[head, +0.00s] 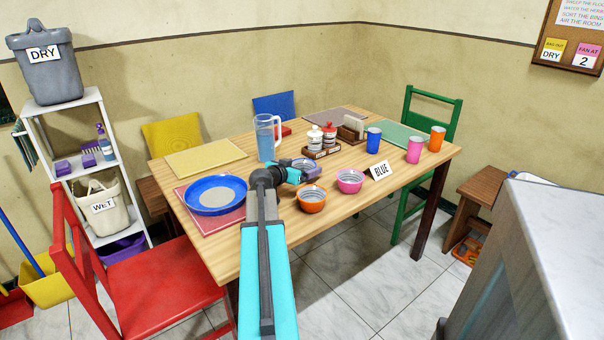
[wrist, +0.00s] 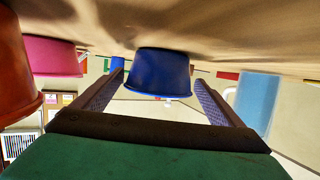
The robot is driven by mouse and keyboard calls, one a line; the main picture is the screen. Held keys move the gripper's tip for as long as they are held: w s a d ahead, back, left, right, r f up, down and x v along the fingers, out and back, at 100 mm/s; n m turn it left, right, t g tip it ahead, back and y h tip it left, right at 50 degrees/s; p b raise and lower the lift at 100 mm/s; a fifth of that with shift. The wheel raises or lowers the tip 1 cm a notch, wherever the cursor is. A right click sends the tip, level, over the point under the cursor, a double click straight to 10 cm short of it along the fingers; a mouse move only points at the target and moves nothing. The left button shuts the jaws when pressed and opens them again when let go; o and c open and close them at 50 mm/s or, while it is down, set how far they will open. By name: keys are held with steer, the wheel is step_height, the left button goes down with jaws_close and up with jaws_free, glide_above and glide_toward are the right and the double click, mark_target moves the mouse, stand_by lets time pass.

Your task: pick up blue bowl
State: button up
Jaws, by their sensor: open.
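The blue bowl (head: 303,162) stands on the wooden table, partly hidden behind my gripper (head: 308,172) in the head view. In the wrist view, which is upside down, the blue bowl (wrist: 158,70) appears between the two fingertips of my gripper (wrist: 159,84). My gripper is open, low over the table, with one finger on each side of the bowl's outline. I cannot tell whether the fingers touch it.
An orange bowl (head: 312,200) and a pink bowl (head: 350,182) stand just in front. A clear blue pitcher (head: 266,140) and a condiment caddy (head: 320,148) stand behind. A blue plate (head: 216,195) lies left; a "BLUE" card (head: 380,171) stands right.

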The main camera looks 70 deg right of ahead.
steer(key=shift+d+f, duration=0.15)
steer(key=shift+d, duration=0.2)
stand_by(0.3)
steer(key=c, duration=1.1)
steer(key=shift+r, duration=0.2)
steer(key=shift+c, duration=0.2)
step_height(320, 180, up, 10)
steer(key=shift+f+p, duration=0.15)
steer(key=shift+p, duration=0.15)
